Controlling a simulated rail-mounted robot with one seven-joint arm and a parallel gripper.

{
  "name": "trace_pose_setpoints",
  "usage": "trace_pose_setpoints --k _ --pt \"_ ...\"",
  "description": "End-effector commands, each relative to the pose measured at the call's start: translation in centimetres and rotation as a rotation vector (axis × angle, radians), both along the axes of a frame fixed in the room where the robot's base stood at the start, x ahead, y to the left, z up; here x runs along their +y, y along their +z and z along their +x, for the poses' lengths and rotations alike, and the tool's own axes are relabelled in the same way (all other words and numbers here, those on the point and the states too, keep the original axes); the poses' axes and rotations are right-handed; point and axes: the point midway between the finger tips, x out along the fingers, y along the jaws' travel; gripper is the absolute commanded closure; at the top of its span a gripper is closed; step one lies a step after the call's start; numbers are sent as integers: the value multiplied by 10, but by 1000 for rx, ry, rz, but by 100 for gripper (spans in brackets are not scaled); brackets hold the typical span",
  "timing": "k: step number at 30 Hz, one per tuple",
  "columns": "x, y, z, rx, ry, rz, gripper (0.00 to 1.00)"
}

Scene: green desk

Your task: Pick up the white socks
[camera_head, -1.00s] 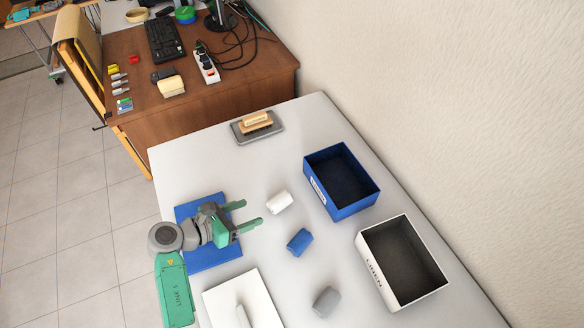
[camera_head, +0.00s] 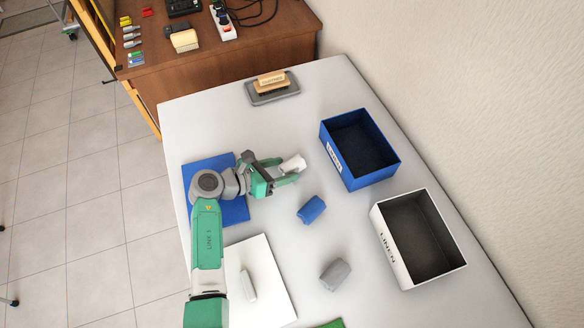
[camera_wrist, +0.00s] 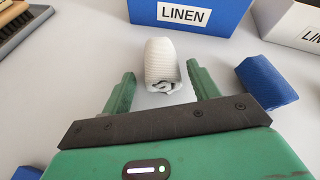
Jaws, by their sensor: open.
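The white socks (camera_head: 293,163) are a small rolled bundle lying on the pale table. In the wrist view the white socks (camera_wrist: 161,66) lie between and just ahead of the fingertips, with the spiral end facing my gripper (camera_wrist: 161,85). In the head view my gripper (camera_head: 286,171) reaches right to the bundle, its green fingers open on either side. A gap shows between the socks and each finger in the wrist view. The fingers hide part of the socks in the head view.
A blue roll (camera_head: 311,209) lies close to the right finger. A grey roll (camera_head: 335,273) lies nearer the front. A blue box (camera_head: 349,178) and a white box (camera_head: 398,264) stand at the right. A brush on a grey base (camera_head: 272,88) lies at the back.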

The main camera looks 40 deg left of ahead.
Motion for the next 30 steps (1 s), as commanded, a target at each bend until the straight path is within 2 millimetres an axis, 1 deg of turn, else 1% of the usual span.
trace_pose_setpoints --k 4,9,15,17,20,24,27,30 --pt "0 1 0 0 1 0 40" --pt "0 1 0 0 1 0 73" --pt "0 2 -1 0 1 0 73" --pt "0 5 0 -1 1 1 73" --pt "0 23 0 -3 0 3 73" --pt "0 60 0 -3 -1 2 73" --pt "0 81 0 -1 0 2 73" --pt "0 95 0 -1 0 2 73"
